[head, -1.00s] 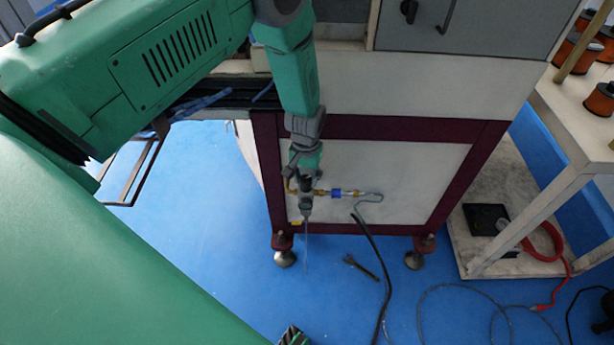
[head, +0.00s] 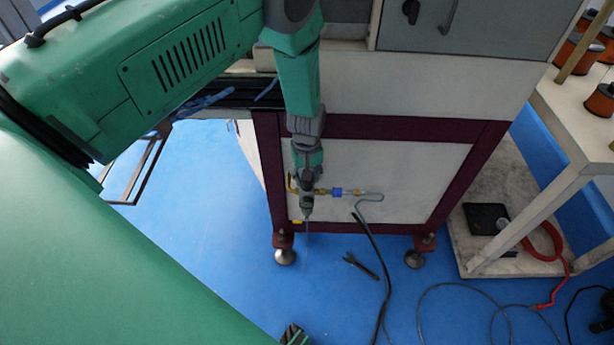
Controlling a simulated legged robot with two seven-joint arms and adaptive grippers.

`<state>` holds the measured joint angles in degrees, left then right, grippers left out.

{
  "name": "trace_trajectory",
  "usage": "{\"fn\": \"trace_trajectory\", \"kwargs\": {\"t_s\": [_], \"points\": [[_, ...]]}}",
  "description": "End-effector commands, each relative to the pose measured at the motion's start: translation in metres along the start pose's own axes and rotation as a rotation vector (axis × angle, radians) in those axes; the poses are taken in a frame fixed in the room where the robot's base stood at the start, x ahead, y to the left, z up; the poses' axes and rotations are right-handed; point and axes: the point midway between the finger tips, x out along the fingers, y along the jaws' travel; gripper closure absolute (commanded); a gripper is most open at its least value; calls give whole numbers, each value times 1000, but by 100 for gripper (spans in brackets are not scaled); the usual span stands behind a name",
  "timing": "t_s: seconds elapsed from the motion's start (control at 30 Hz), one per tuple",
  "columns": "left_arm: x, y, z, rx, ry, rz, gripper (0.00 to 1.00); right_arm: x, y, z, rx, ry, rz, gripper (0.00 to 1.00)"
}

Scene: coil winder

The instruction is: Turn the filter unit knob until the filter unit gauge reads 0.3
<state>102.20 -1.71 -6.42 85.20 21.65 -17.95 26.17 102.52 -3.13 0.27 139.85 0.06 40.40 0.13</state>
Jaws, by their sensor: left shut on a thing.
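The filter unit (head: 307,202) is a small dark and grey body with brass fittings, mounted low on the white panel between the machine's maroon legs. My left gripper (head: 307,179) reaches down from above and is shut on the filter unit knob at its top. The fingers and wrist hide the knob. The filter unit gauge cannot be made out, so I cannot read it. A dark ribbed, partly green piece at the bottom edge may be the tip of my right gripper (head: 292,334); its jaws cannot be judged.
A blue and brass fitting (head: 345,192) runs right from the filter unit to a thin bent pipe. A black hose (head: 374,250) and a dark forked tool (head: 360,265) lie on the blue floor. A white shelf table (head: 560,185) with orange spools stands at right.

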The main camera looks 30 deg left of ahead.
Motion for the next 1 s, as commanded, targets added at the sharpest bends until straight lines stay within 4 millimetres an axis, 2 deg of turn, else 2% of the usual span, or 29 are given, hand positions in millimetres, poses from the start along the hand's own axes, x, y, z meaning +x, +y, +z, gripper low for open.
{"fn": "trace_trajectory", "kwargs": {"t_s": [0.03, 0.33, 0.37, 0.4, 0.77, 0.87, 1.0], "points": [[5, -3, 9, 0, -20, -10, 100, 0, 0, 0, 0, 0, 0, 64], [5, -3, 9, 1, -20, -9, 100, 0, 0, 0, 0, 0, 0, 64], [5, -3, 10, 1, -20, -9, 61, 0, 0, 0, 0, 0, 0, 64], [5, -2, 9, 1, -19, -9, 52, 0, 0, 0, 0, 0, 0, 64], [-2, -1, 4, 0, -7, -2, 52, -1, 0, 2, 0, 2, 0, 64], [-13, 0, 3, 0, -5, -1, 52, -1, 0, 2, 0, 3, 0, 64], [-40, 1, 2, 1, -4, 0, 52, -1, 0, 2, 0, 3, 0, 64]]}}
